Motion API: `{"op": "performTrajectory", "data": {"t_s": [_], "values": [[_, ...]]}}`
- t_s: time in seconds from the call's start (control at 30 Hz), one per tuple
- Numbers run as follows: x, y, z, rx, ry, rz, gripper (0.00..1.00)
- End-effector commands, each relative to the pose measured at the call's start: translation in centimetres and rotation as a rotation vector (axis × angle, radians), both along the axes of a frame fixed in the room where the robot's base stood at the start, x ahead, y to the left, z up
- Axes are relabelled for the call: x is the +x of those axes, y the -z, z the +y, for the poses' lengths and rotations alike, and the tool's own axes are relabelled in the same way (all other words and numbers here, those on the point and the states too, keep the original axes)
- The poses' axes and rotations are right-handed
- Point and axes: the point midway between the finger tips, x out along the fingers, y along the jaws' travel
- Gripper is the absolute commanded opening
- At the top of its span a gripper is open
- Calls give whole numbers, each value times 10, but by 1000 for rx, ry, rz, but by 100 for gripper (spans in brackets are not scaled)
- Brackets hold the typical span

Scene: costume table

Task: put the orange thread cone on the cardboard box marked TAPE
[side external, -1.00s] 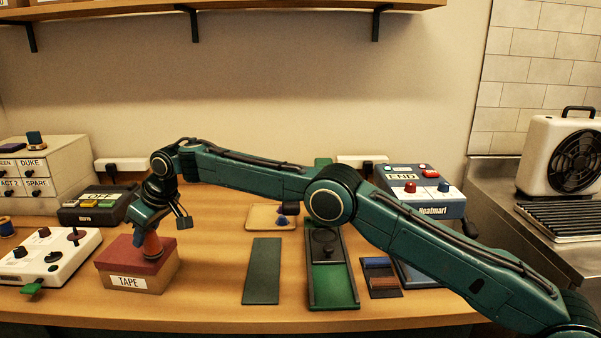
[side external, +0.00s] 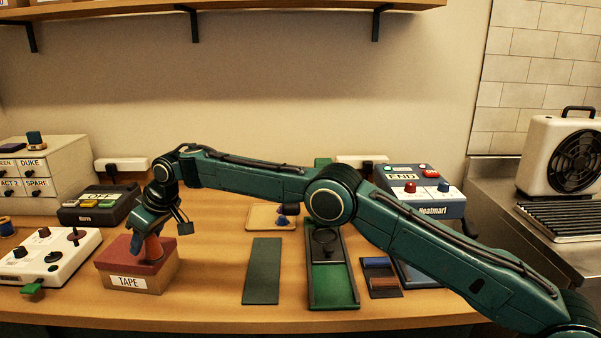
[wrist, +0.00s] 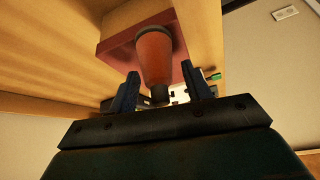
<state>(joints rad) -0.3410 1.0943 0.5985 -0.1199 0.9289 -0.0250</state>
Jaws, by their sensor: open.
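The cardboard box marked TAPE (side external: 128,281) stands at the front left of the table, with a dark red lid. The orange thread cone (side external: 154,249) is upright on the lid; in the wrist view the cone (wrist: 154,57) shows its wide end against the red lid (wrist: 115,46). My gripper (side external: 148,232) is right over the box, at the cone's narrow top. In the wrist view my gripper (wrist: 161,90) is open, with a finger on either side of the cone's narrow end and gaps between. The fingers partly hide the cone in the side view.
A white control panel (side external: 70,263) with knobs stands close left of the box. A dark device (side external: 95,206) and labelled drawers (side external: 45,168) are behind it. A dark green strip (side external: 262,270) lies to the right, with bare table between it and the box.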

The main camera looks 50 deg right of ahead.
Motion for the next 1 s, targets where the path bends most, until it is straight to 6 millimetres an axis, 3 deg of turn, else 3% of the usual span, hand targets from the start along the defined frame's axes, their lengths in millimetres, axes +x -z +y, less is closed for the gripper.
{"op": "performTrajectory", "data": {"t_s": [0.43,1.0], "values": [[-5,-15,-3,0,0,-1,49],[-37,-78,-20,1,0,-2,49]]}}
